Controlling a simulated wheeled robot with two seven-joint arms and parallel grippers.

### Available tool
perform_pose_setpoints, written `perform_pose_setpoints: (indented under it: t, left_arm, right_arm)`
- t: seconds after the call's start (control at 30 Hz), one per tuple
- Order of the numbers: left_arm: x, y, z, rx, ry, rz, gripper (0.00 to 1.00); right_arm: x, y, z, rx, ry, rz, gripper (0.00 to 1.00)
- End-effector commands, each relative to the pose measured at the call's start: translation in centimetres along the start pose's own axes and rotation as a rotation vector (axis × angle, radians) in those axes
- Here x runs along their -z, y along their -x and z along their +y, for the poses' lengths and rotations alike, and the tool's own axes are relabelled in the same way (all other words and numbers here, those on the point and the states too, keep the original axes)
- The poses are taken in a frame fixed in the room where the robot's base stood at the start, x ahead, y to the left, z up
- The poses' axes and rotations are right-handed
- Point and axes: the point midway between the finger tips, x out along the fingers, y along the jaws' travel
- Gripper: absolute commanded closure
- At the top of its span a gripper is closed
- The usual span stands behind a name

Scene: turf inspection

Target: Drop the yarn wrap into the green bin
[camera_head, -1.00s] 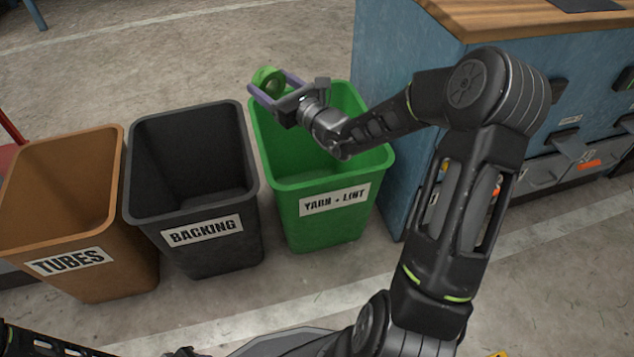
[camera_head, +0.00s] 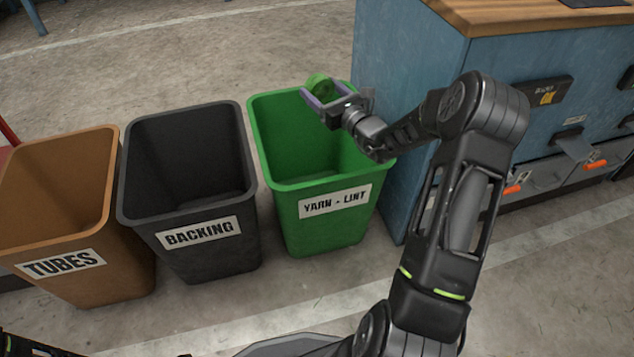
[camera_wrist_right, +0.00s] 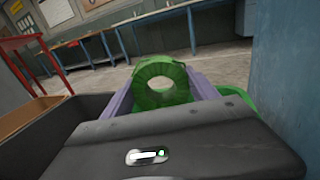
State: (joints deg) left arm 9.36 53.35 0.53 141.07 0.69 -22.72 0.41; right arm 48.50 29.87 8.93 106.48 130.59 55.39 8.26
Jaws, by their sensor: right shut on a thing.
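The yarn wrap (camera_head: 320,88) is a green ring held between the purple fingers of my right gripper (camera_head: 324,97). In the right wrist view the yarn wrap (camera_wrist_right: 162,84) faces the camera, with its hole showing, and the gripper is shut on it. The green bin (camera_head: 320,181), labelled YARN + LINT, stands open below. In the head view, the gripper and wrap overlap the bin's far rim, toward its right side. Part of the green bin's rim (camera_wrist_right: 236,97) shows behind the gripper in the wrist view. My left gripper is not in view.
A black bin labelled BACKING (camera_head: 205,260) and a brown bin labelled TUBES (camera_head: 85,285) stand left of the green bin. A blue cabinet (camera_head: 400,60) with a wooden top stands close on its right. Open concrete floor lies behind the bins.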

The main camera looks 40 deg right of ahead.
Motion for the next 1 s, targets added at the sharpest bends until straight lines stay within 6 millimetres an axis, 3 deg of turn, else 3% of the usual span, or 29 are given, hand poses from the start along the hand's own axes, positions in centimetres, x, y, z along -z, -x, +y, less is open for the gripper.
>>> perform_pose_setpoints:
  t: [0.4,0.8,0.83,1.0]
  left_arm:
    - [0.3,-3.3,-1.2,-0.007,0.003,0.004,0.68]
    - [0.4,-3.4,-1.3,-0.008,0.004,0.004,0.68]
    - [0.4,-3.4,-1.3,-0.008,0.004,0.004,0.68]
    - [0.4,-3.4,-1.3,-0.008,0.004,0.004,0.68]
  right_arm:
    - [4.8,0.0,0.0,0.0,0.0,-0.001,0.73]
    - [5.1,0.0,0.0,0.0,0.0,-0.001,0.73]
    - [5.1,0.0,0.0,0.0,0.0,-0.001,0.31]
    - [5.1,0.0,0.0,0.0,0.0,-0.001,0.18]
